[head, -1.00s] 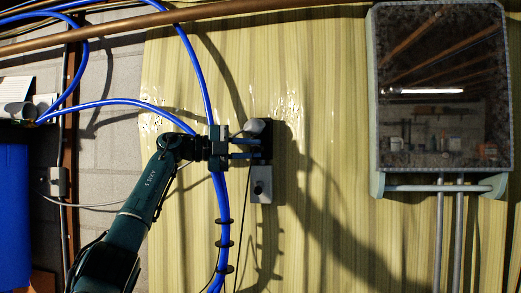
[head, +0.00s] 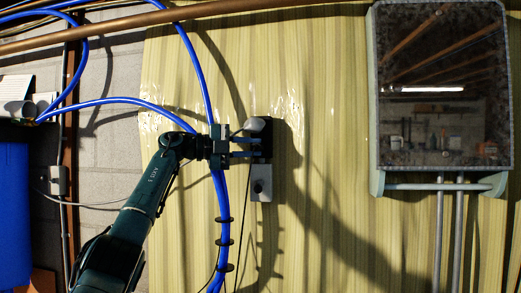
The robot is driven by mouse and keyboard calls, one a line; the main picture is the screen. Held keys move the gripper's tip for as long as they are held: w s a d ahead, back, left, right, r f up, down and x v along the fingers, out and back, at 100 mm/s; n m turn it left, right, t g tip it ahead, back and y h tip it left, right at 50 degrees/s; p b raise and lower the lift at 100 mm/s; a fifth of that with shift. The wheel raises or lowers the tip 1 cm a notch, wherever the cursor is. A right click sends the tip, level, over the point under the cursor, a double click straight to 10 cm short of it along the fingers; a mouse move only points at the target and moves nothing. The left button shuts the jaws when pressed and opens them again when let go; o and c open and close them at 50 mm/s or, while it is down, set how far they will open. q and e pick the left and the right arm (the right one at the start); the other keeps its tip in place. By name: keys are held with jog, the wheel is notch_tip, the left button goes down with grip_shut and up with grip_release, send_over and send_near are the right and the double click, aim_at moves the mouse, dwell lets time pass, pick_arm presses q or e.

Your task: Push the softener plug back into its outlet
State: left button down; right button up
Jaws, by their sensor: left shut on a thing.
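The softener plug (head: 256,127) is a grey block at the upper part of the wall outlet (head: 262,186). The outlet is a light grey plate with a dark round socket low on it; its upper part is hidden by the plug and the fingers. My left gripper (head: 258,148) reaches in from the left and is shut on the plug, its fingers at the plug's lower part. Whether the plug sits fully in the outlet or stands off it cannot be told from this angle. My right gripper is not in view.
Blue hoses (head: 198,65) and a thin dark cord hang just left of the outlet, passing close to my left gripper. A grey mirror-fronted cabinet (head: 443,90) with pipes below is at the right. The yellow striped wall (head: 330,120) between is clear.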

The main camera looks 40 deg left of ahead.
pick_arm(q)
jog(key=shift+w+a, duration=0.25)
jog(key=shift+w, duration=0.25)
jog(key=c, duration=1.2)
grip_release()
jog(key=shift+c, duration=0.2)
jog(key=shift+a, duration=0.1)
jog(key=v, duration=1.3)
jog(key=shift+b, duration=0.45)
jog(key=shift+s, duration=0.1)
